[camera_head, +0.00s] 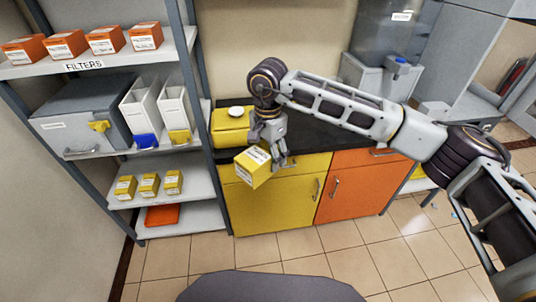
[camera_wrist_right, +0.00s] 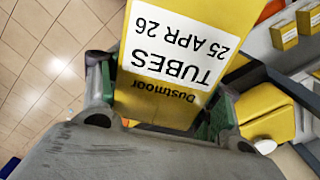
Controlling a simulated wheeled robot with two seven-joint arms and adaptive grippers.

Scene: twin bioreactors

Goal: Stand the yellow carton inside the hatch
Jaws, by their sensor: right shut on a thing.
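The yellow carton (camera_head: 246,174) with a white label is held by my right gripper (camera_head: 272,158) in front of the counter's left end, above the floor and tilted. In the right wrist view the carton (camera_wrist_right: 160,105) sits between the two fingers of my right gripper (camera_wrist_right: 165,112); its label reads "TUBES 25 APR 26", upside down. I cannot tell which part here is the hatch. My left gripper is not in view.
A yellow case (camera_head: 229,130) with a white round top stands on the dark counter (camera_head: 312,137). Below are a yellow cabinet door (camera_head: 285,195) and an orange one (camera_head: 350,190). A shelf rack (camera_head: 190,155) on the left holds orange and yellow cartons.

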